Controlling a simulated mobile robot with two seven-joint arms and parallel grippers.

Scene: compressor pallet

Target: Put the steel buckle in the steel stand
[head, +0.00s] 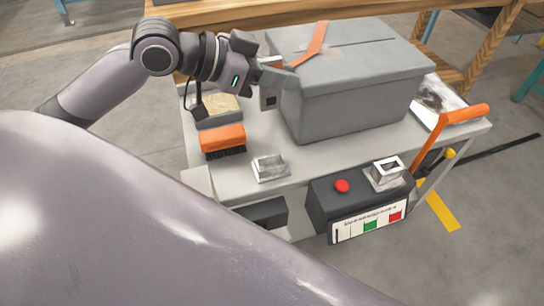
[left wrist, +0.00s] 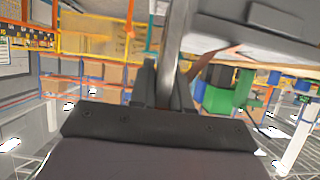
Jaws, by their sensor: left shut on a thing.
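My left gripper (head: 277,80) is at the near left upper corner of the grey lidded box. It is shut on the steel buckle (head: 268,98), a small grey plate with a dark opening. In the left wrist view the buckle (left wrist: 173,50) shows edge-on as a bright metal bar between the fingers. A low steel holder (head: 270,167), which looks like the steel stand, sits on the cart top, below and apart from the gripper. Another steel piece with a square opening (head: 386,172) sits on the black control box. My right gripper is not in view.
The grey box (head: 360,95) fills the cart's middle, with an orange strap (head: 314,42) over its lid. An orange brush (head: 223,141) lies at left. The control box (head: 340,205) with a red button and an orange handle (head: 464,114) stand at front right.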

